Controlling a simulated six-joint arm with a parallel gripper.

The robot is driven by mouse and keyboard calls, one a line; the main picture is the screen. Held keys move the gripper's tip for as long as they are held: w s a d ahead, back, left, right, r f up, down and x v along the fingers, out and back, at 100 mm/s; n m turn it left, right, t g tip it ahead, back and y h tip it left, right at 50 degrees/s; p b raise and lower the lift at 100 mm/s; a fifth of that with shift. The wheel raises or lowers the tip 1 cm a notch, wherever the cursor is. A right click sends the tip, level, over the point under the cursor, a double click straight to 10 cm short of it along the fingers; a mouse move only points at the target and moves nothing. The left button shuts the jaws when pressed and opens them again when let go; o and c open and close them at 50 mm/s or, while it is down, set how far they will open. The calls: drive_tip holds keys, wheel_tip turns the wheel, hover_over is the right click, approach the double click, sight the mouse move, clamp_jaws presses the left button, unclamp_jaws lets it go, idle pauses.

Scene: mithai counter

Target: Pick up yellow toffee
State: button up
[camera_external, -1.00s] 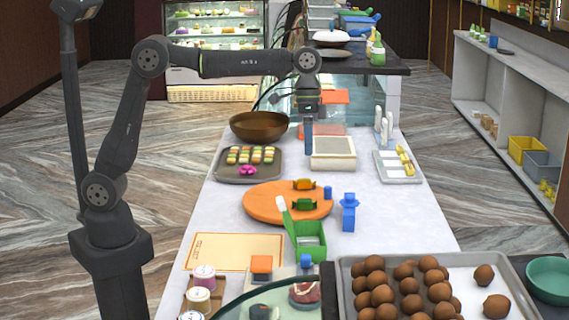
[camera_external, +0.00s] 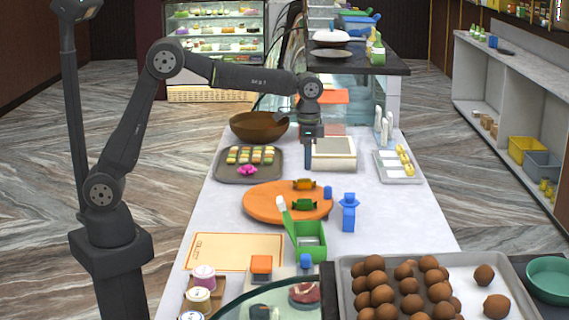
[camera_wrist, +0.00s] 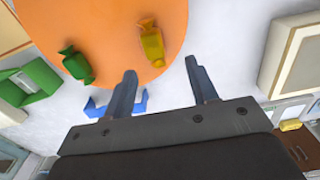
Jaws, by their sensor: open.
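The yellow toffee (camera_external: 304,184) lies on the round orange board (camera_external: 258,205), near its far right edge. In the wrist view the yellow toffee (camera_wrist: 152,43) lies on the orange board (camera_wrist: 115,22), just beyond and between my fingertips. A green toffee (camera_external: 304,204) lies nearer on the same board, and in the wrist view the green toffee (camera_wrist: 76,65) is to the left. My gripper (camera_external: 309,167) points down above the counter, behind the yellow toffee in the external view. In the wrist view my gripper (camera_wrist: 165,80) is open, with nothing between its fingers.
A blue object (camera_external: 349,212) stands right of the board, and a green scoop-like container (camera_external: 308,240) is in front. A grey tray of sweets (camera_external: 250,178) is behind left. A cream box (camera_external: 340,153) stands close beside my gripper. A white tray (camera_external: 385,168) is right.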

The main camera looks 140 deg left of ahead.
sight(305, 180)
drive_tip(key=shift+d+f, duration=0.2)
drive_tip(key=shift+f, duration=0.8)
drive_tip(key=shift+d+f, duration=0.2)
drive_tip(key=shift+f, duration=0.75)
drive_tip(key=shift+d+f, duration=0.2)
drive_tip(key=shift+f, duration=0.8)
drive_tip(key=c, duration=1)
